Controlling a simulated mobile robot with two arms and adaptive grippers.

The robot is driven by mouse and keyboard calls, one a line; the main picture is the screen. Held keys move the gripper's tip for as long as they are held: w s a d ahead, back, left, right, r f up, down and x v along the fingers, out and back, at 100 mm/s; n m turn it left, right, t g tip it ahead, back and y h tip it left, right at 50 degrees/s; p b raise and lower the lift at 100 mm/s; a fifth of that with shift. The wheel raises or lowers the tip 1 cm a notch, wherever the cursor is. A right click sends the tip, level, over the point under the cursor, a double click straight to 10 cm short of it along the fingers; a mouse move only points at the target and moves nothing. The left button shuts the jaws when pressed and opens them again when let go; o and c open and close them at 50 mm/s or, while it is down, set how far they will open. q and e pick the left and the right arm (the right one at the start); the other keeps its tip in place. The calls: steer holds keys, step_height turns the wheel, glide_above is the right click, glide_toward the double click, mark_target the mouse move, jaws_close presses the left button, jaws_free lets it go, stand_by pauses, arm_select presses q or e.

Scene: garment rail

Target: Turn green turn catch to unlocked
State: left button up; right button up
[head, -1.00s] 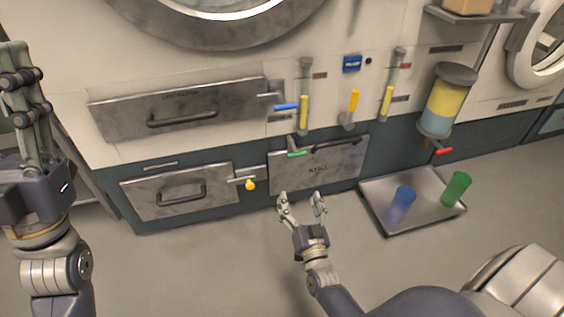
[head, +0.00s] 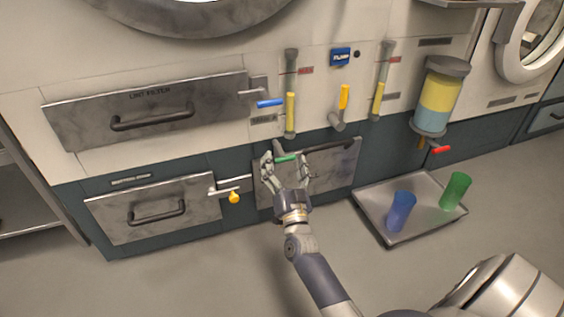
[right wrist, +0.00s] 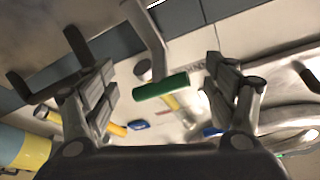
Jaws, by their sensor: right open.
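The green turn catch (head: 286,158) is a short green grip on a metal arm, at the top left of the grey lower panel. Its grip lies roughly level in the head view. My right gripper (head: 286,168) is open in front of it, with a finger to each side in the picture. In the right wrist view the green grip (right wrist: 160,86) shows between the spread fingers of the right gripper (right wrist: 160,92), with gaps at both ends. No finger visibly touches it. My left gripper is out of view.
A blue-handled catch (head: 270,103) and a yellow-handled catch (head: 234,197) sit on neighbouring drawers. A metal tray (head: 391,240) with blue and green cups is on the floor at right. A dispenser (head: 441,96) hangs above it.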

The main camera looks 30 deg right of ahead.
steer(key=shift+x, duration=1.2)
steer(key=c, duration=1.6)
steer(key=shift+c, duration=0.3)
